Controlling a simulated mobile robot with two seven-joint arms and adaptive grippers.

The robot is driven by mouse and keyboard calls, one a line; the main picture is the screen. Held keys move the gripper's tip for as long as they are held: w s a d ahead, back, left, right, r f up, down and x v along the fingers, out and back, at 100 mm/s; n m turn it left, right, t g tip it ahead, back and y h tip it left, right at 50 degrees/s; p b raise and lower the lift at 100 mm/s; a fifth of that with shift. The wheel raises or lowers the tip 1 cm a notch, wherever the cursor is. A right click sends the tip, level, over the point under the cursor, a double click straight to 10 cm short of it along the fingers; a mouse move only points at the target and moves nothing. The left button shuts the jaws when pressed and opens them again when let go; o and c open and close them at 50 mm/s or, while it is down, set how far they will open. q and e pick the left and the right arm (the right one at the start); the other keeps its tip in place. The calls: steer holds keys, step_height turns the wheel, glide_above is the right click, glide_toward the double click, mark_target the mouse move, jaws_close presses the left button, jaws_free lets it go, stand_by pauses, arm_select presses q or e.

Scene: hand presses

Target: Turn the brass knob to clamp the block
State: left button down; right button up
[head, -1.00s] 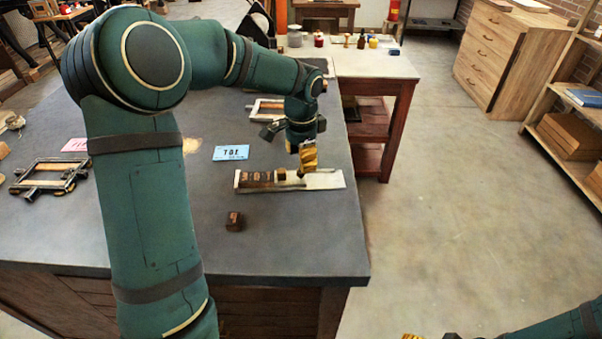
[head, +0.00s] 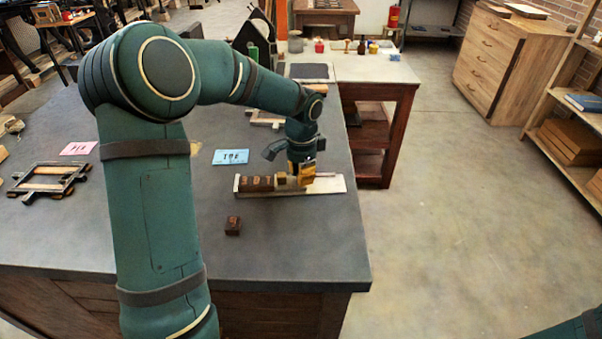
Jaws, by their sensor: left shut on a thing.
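A pale metal tray (head: 331,186) lies flat near the right edge of the grey bench. Dark brown blocks (head: 257,184) stand in a row in its left part, with a small brown and pale piece (head: 282,179) to their right. My left gripper (head: 304,178) reaches straight down onto the tray, just right of that piece. Its yellow fingers are shut at tray level on what appears to be the brass knob, which they hide. Whether the blocks are pressed together is too small to tell. My right gripper is out of view; only part of that arm shows at bottom right.
A loose brown block (head: 233,225) lies in front of the tray. A blue card (head: 231,157) and a pink card (head: 78,149) lie behind. A metal frame (head: 47,181) sits at left, another (head: 265,118) behind my left arm. The bench front (head: 290,245) is clear.

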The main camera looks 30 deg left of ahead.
arm_select(q)
steer(key=shift+r+m+p, duration=0.15)
steer(key=shift+m+p, duration=2.35)
steer(key=shift+m, duration=0.5)
steer(key=c, duration=0.8)
jaws_free()
